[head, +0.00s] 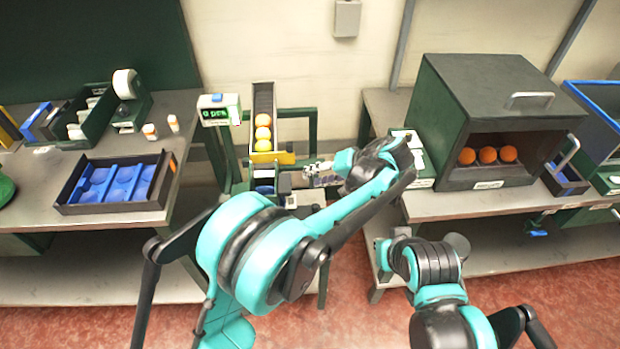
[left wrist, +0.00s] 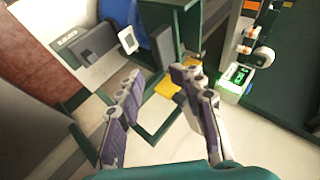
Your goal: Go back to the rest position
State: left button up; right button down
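My left arm reaches across the middle of the head view, and its gripper (head: 318,174) is just right of the foot of the orange chute. In the left wrist view the same gripper (left wrist: 160,108) shows two grey-purple fingers spread apart with nothing between them. Past the fingertips are a green frame and a yellow plate (left wrist: 172,86). My right arm shows at the lower right of the head view, low in front of the right table. Its gripper fingers cannot be made out.
Left is a blue divided tray (head: 112,206) on a table. Right is a dark green open box (head: 487,110) with three oranges (head: 487,155). Red floor (head: 480,295) lies in front.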

dwell(0.4)
pick_arm(q)
jog(key=s+a+r+h, duration=0.2)
jog(key=s+a, duration=0.1)
jog(key=a, duration=0.4)
jog(key=s+a+r+h, duration=0.2)
jog(key=s+a+r, duration=0.1)
jog(key=a, duration=0.4)
jog(key=s+a+f+t+h, duration=0.1)
jog(key=s+a, duration=0.3)
jog(key=s, duration=0.4)
jog(key=s+a+f+n+t+h, duration=0.1)
jog(key=s+a+f+h, duration=0.1)
jog(key=s, duration=0.6)
jog(key=shift+a+f+t+h, duration=0.3)
jog(key=shift+a+h, duration=0.5)
jog(key=shift+a, duration=0.3)
